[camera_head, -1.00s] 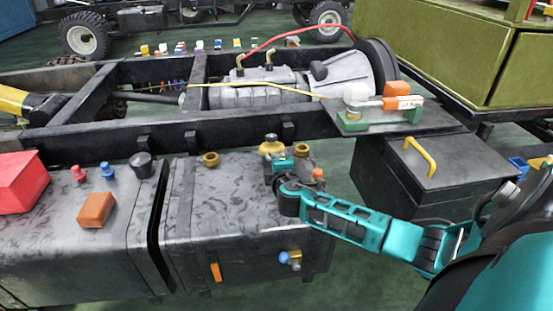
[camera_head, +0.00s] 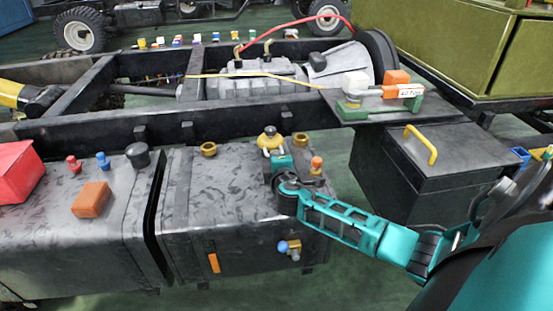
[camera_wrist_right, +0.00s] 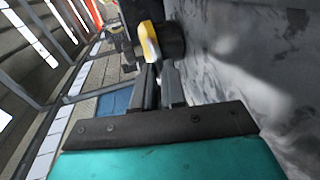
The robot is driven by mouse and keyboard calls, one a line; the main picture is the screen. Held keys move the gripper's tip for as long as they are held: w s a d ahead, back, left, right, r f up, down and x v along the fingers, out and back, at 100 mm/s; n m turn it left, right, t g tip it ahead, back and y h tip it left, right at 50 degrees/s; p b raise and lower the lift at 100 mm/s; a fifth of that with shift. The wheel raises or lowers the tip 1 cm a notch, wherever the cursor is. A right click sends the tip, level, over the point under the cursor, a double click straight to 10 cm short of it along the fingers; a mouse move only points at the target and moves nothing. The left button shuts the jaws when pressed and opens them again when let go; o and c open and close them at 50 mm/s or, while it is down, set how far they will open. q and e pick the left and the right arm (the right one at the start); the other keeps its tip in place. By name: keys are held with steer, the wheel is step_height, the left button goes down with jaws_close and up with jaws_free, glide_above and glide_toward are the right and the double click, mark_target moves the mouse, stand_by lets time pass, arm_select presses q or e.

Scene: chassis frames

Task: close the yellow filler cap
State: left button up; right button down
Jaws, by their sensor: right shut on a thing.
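My right gripper (camera_head: 278,160) reaches in from the right, at the near side of the cap. In the right wrist view, the yellow part of the cap (camera_wrist_right: 149,42) is at the tips of my right fingers (camera_wrist_right: 160,72), which are close together and shut on it. The gripper partly hides the cap in the head view; I cannot tell whether the cap is fully seated. My left gripper is not in view.
Brass necks (camera_head: 208,149) and an orange-topped fitting (camera_head: 316,163) stand near the cap. A black frame rail (camera_head: 100,132) runs behind the tank. A black box with a yellow handle (camera_head: 420,165) stands to the right. An orange block (camera_head: 91,199) lies on the left tank.

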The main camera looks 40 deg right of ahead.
steer(key=c, duration=1.2)
jaws_free()
step_height(320, 180, down, 2)
steer(key=shift+s+a, duration=0.15)
steer(key=p+v, duration=0.1)
steer(key=v, duration=0.3)
steer(key=p+v, duration=0.1)
steer(key=v, duration=0.3)
steer(key=p+v, duration=0.1)
steer(key=v, duration=0.3)
steer(key=shift+r, duration=0.4)
steer(key=shift+s+a+r, duration=0.1)
steer(key=shift+s+a, duration=0.05)
steer(key=shift+s, duration=0.15)
